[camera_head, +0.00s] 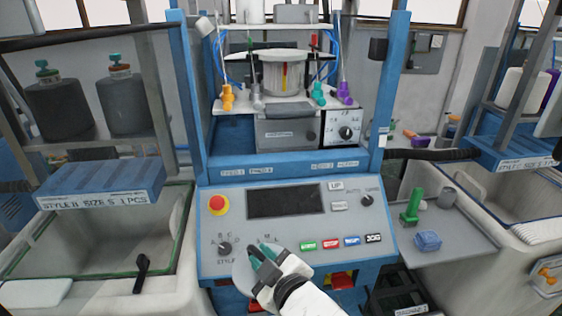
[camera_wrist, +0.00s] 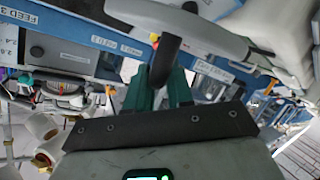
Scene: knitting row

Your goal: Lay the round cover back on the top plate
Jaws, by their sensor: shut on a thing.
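The round cover (camera_head: 243,274) is a light grey disc in front of the lower left of the control panel in the head view. My gripper (camera_head: 263,256) overlaps it. In the wrist view my gripper's green fingers (camera_wrist: 161,85) are shut on a black knob (camera_wrist: 166,62), with the cover's grey curved edge (camera_wrist: 190,38) beyond it. The cover is off the machine and partly hidden by my gripper. A pale plate (camera_head: 250,54) shows around a white cylinder (camera_head: 285,75) inside the blue frame. I cannot tell for sure that this is the top plate.
The blue frame (camera_head: 192,100) has posts on both sides of the knitting head. The control panel (camera_head: 285,203) slopes below it. Colored yarn guides (camera_head: 319,95) hang around the cylinder. A grey side tray (camera_head: 455,238) with green and blue parts is at right.

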